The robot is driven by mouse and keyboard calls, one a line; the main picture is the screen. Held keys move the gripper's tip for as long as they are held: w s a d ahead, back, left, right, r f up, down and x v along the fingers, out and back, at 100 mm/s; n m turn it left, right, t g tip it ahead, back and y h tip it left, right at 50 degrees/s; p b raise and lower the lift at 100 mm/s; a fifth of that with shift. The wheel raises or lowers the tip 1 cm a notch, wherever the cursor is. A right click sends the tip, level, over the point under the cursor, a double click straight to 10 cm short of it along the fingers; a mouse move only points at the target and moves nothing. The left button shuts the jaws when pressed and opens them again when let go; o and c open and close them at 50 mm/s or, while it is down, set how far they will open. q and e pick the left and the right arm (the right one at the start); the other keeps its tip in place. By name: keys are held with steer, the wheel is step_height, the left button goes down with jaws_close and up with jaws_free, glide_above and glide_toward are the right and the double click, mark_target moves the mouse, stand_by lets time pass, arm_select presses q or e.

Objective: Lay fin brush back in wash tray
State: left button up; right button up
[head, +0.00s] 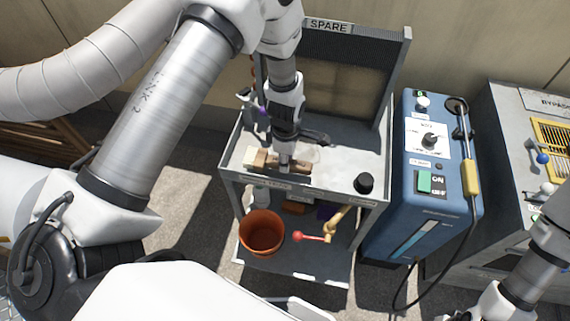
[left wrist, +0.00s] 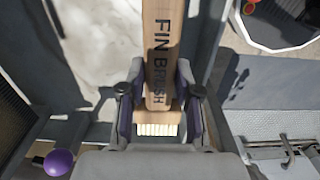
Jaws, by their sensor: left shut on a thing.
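The fin brush (head: 262,160) has a wooden handle and pale bristles. My left gripper (head: 286,163) is shut on it, over the front part of the grey cart's top. In the left wrist view the brush (left wrist: 158,45) runs between both fingers (left wrist: 159,108), its "FIN BRUSH" lettering facing the camera and its bristles near the palm. A pale tray-like top surface (head: 340,165) lies under and beside the brush; its label is too small to read. I cannot tell whether the brush touches it. My right gripper is out of view; only part of that arm shows at lower right.
A black knob-like object (head: 364,183) stands at the cart top's front right. An orange bucket (head: 262,232) and a red-tipped tool (head: 308,237) are on the lower shelf. A blue machine (head: 425,185) stands to the right. The back panel marked SPARE (head: 345,75) rises behind.

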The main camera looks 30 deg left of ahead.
arm_select(q)
steer(key=shift+f, duration=1.5)
steer(key=shift+f, duration=0.15)
steer(key=o, duration=1.1)
step_height(320, 180, up, 12)
steer(key=shift+r, duration=0.2)
